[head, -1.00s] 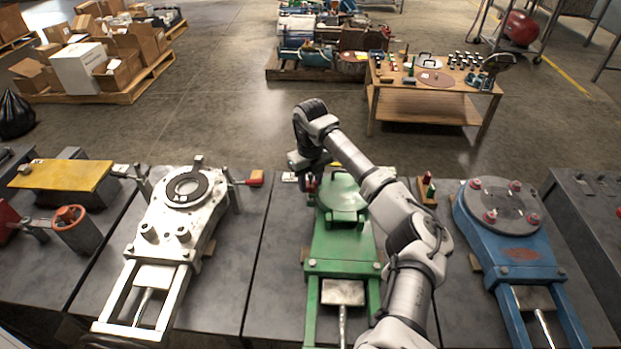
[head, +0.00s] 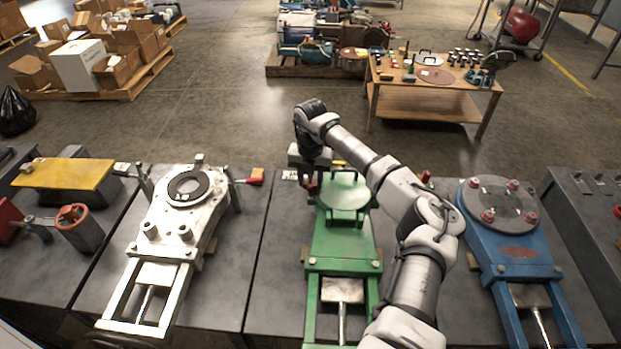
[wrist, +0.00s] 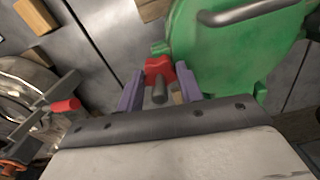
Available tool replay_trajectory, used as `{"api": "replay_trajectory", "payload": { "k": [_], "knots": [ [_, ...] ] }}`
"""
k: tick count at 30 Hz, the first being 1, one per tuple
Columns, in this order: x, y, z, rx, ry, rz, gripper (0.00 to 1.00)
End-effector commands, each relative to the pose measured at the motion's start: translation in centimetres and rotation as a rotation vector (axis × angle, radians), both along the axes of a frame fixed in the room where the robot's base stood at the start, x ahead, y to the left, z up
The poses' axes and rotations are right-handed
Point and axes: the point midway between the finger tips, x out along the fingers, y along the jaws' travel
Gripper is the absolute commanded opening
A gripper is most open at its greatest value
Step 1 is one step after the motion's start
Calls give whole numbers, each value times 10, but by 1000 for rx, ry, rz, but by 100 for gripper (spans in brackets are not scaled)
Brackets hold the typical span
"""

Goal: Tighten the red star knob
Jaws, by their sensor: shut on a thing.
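The red star knob (wrist: 158,70) sits at the rim of the green round lid (wrist: 225,60) of the green fixture, with a grey stud end facing the wrist camera. My gripper (wrist: 158,82) has its two purple fingers on either side of the knob and is shut on it. In the head view my gripper (head: 311,180) is at the far left of the green fixture (head: 342,240). There the knob is mostly hidden by the hand. The lid (head: 345,192) lies flat with a handle on top.
A white fixture (head: 165,225) stands to the left, with a red-handled lever (head: 252,180) pointing towards the green one. A blue fixture (head: 510,235) with red knobs stands to the right. A wooden table (head: 430,95) with small parts is behind, across open floor.

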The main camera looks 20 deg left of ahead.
Motion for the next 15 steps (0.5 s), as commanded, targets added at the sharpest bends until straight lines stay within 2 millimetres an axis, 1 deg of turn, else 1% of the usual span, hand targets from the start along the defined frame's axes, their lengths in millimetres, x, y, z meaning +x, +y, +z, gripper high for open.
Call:
{"api": "replay_trajectory", "payload": {
  "k": [6, 15],
  "knots": [
    [1, 0, 1, 1, -3, -34, 13],
    [1, 0, 1, 1, -3, -37, 13]
  ]
}}
